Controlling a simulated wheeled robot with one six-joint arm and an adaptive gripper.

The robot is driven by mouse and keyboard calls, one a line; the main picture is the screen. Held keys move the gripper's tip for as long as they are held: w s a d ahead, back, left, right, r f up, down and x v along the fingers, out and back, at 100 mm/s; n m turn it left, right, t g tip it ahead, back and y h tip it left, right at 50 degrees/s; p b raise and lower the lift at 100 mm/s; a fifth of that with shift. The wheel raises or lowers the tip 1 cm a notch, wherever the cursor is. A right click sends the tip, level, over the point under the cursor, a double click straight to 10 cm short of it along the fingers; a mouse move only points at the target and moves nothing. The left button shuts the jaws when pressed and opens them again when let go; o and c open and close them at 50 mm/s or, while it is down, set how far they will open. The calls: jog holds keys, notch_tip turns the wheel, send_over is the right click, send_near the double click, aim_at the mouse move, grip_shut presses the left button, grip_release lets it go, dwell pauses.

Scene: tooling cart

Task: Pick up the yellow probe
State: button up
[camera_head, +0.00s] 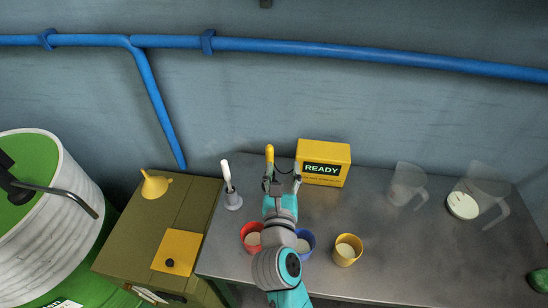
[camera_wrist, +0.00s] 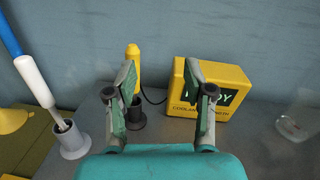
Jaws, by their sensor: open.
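The yellow probe (camera_wrist: 133,56) stands upright in a dark round holder (camera_wrist: 136,118) in the wrist view. A dark cable runs from it toward the yellow READY box (camera_wrist: 225,80). In the head view the probe's yellow top (camera_head: 269,153) shows just beyond my gripper (camera_head: 283,179). In the wrist view my gripper (camera_wrist: 159,78) is open and empty. The probe is behind the left finger, which hides part of it, so it is left of the middle between the fingers.
A white-handled tool (camera_wrist: 35,82) stands in a grey holder (camera_wrist: 73,141) at left. Red (camera_head: 250,238), blue (camera_head: 304,246) and yellow (camera_head: 346,251) cups stand near my arm. Clear jugs (camera_head: 405,185) are at right. An olive cabinet (camera_head: 195,205) holds a yellow funnel (camera_head: 154,186).

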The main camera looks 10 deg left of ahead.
aim_at(269, 150)
jog(key=w+a+f+y, duration=0.1)
jog(key=w+a+f, duration=0.1)
jog(key=a+f, duration=0.35)
jog(key=shift+m+g, duration=0.3)
jog(key=shift+m, duration=0.1)
jog(key=shift+w+d+f, duration=0.2)
jog(key=shift+w, duration=0.95)
jog(key=shift+w+d+f, duration=0.15)
jog(key=shift+w+f, duration=0.05)
jog(key=shift+w, duration=0.95)
jog(key=shift+w+d+f, duration=0.2)
jog(key=shift+w, duration=0.95)
grip_shut()
